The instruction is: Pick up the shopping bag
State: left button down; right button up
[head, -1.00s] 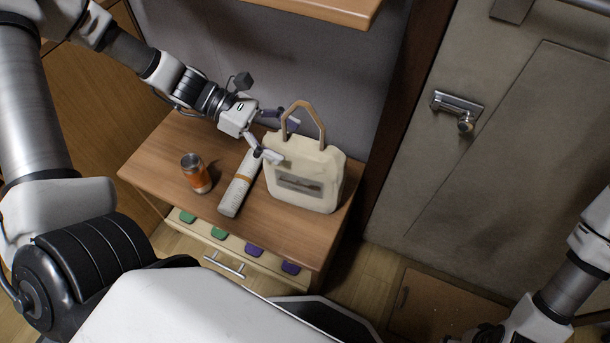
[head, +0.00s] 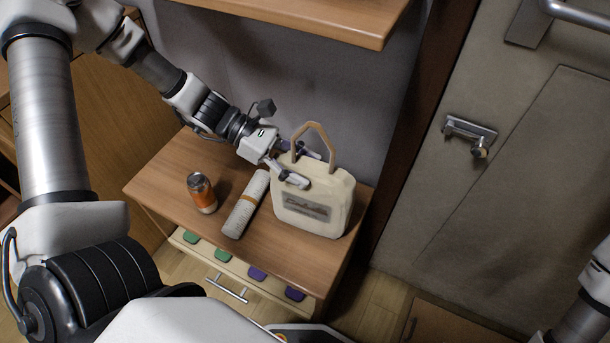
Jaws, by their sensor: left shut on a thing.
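The cream shopping bag (head: 313,206) stands upright on the wooden cabinet top, towards its right side, with its tan loop handle (head: 328,137) pointing up. My left gripper (head: 305,168) reaches in from the left and is shut on the upper left part of the bag near the foot of the handle. One finger lies across the front of the bag and the other is behind it. I cannot tell whether the bag is lifted off the top. My right arm shows at the lower right edge, but its gripper is outside the picture.
A shelf (head: 330,22) overhangs behind. A door with a handle (head: 469,134) is at the right.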

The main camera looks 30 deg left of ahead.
pick_arm(q)
jog(key=shift+r, duration=0.55)
jog(key=r+p, duration=0.1)
jog(key=s+r+p, duration=0.1)
jog(key=shift+d+r, duration=0.1)
jog(key=shift+r, duration=0.25)
jog(key=s+d+r+p, duration=0.1)
jog(key=s+p, duration=0.9)
jog(key=s, duration=0.5)
jog(key=shift+d+p, duration=0.35)
